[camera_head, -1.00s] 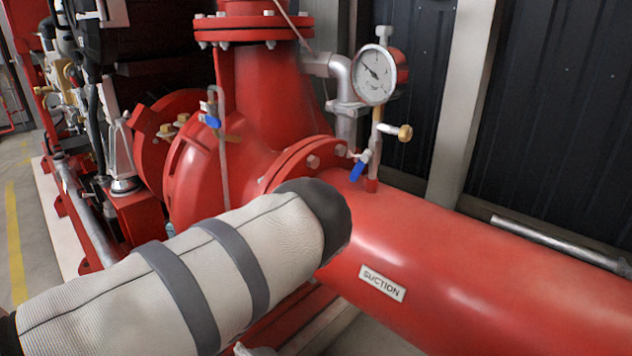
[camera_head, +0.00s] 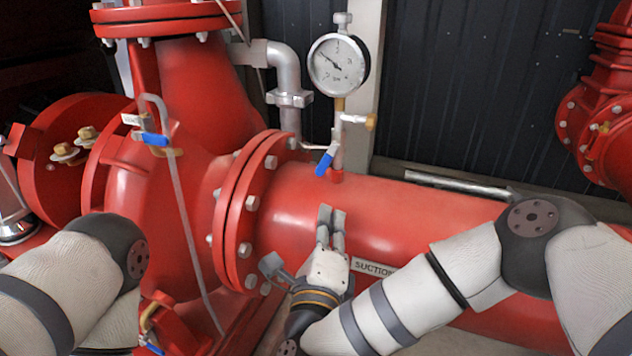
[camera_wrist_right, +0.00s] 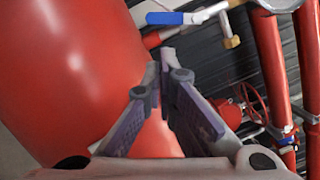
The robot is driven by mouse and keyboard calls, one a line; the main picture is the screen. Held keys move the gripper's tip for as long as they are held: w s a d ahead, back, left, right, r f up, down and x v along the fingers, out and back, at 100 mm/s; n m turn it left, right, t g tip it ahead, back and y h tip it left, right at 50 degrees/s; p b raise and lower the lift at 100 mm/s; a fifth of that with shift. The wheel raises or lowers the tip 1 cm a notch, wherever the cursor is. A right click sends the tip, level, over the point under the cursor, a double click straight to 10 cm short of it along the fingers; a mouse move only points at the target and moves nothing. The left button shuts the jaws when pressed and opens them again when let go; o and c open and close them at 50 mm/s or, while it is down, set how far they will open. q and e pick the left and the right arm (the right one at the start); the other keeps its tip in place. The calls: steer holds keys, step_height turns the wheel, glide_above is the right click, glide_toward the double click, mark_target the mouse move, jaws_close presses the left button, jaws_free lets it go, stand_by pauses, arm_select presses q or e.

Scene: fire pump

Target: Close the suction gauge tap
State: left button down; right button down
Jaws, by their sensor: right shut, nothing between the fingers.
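The suction gauge tap has a blue lever (camera_head: 324,163) and sits on the short riser under the gauge (camera_head: 338,65), on top of the red suction pipe (camera_head: 400,205). Its lever slants down to the left. In the right wrist view the blue lever (camera_wrist_right: 165,18) shows at the top, beyond the fingers. My right gripper (camera_head: 332,213) is shut and empty, in front of the pipe and below the lever, apart from it. Its fingers point up toward the tap. My left arm shows at the lower left; its gripper is out of view.
A red flange (camera_head: 245,210) with bolts stands left of the right gripper. Another blue-handled valve (camera_head: 155,139) is on the pump casing. A grey elbow pipe (camera_head: 285,75) runs behind the tap. A brass knob (camera_head: 370,122) sticks out right of the riser.

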mark_target(338, 174)
arm_select(q)
steer(key=shift+d, duration=0.1)
arm_select(e)
steer(key=shift+d, duration=0.15)
arm_select(q)
steer(key=shift+s+f+b, duration=0.35)
steer(key=shift+s+f, duration=0.05)
steer(key=shift+f, duration=0.05)
arm_select(e)
steer(key=w, duration=0.6)
steer(key=w+r, duration=0.1)
steer(key=w, duration=0.3)
steer(key=shift+d, duration=0.4)
steer(key=shift+f, duration=0.1)
